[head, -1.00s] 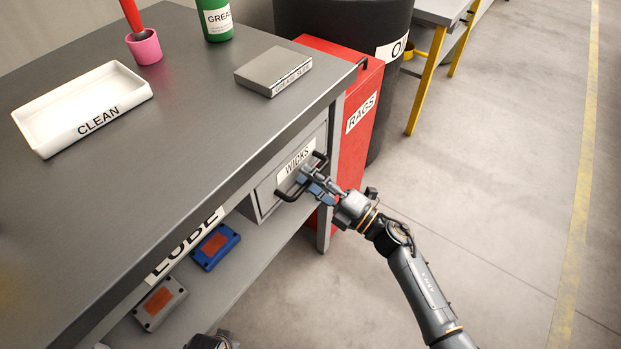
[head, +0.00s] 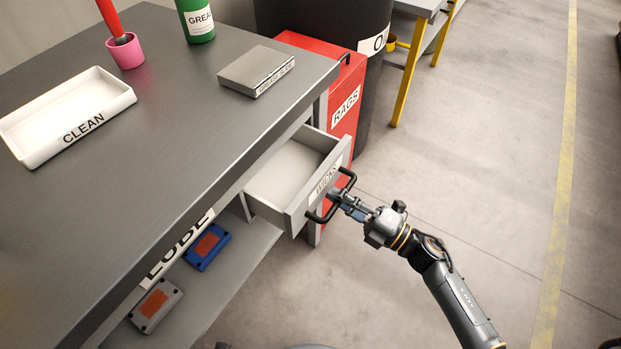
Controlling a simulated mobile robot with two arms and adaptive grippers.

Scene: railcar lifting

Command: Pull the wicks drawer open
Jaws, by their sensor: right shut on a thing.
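The wicks drawer (head: 287,177) is a grey drawer under the bench top, labelled WICKS on its front. It stands partly open, and the part of its inside that shows looks empty. A dark bar handle (head: 347,177) is on its front. My right gripper (head: 340,198) is shut on the handle, with the arm reaching in from the lower right. My left gripper is not clearly visible; only a small dark part shows at the bottom edge.
The grey workbench (head: 150,130) holds a white CLEAN tray (head: 110,90), a grey block (head: 256,75), a pink cup (head: 127,53) and a green bottle (head: 197,22). A red RAGS bin (head: 345,85) stands beside the bench. The floor at right is clear.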

